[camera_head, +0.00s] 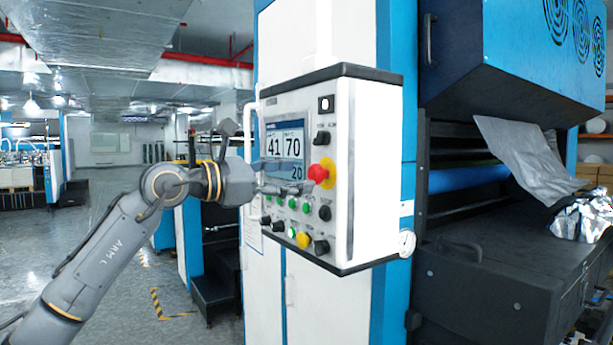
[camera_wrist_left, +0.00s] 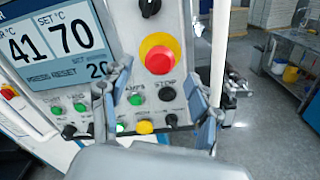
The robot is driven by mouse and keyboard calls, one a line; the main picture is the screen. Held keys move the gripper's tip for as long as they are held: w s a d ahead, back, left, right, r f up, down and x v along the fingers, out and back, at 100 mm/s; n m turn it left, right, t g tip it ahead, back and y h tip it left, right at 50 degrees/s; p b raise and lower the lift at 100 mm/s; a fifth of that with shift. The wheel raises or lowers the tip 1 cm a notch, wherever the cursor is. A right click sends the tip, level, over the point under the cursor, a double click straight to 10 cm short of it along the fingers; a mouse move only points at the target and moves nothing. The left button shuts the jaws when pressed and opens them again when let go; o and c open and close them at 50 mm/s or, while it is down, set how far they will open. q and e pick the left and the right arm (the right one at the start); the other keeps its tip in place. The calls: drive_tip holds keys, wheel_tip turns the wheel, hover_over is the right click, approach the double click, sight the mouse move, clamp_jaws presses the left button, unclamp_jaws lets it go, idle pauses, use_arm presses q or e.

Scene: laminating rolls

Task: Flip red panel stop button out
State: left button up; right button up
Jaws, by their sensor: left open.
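The red stop button (camera_head: 318,173) sticks out from a yellow base on the right side of the white control panel (camera_head: 369,170). My left gripper (camera_head: 282,189) is in front of the panel, left of and slightly below the button in the head view. In the left wrist view, my left gripper (camera_wrist_left: 160,82) has its fingers spread apart with nothing held between them. The button lies between and just beyond the fingertips in that view. My right gripper is not seen.
The panel also bears a screen (camera_head: 284,154) reading 41 and 70, a black knob (camera_head: 321,138), green buttons, black knobs and a yellow button (camera_head: 303,240). A dark machine table (camera_head: 500,270) with crumpled film (camera_head: 580,218) stands right. Open floor lies left.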

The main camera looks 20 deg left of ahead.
use_arm(q)
drive_tip(key=v, duration=0.8)
drive_tip(key=shift+a, duration=0.15)
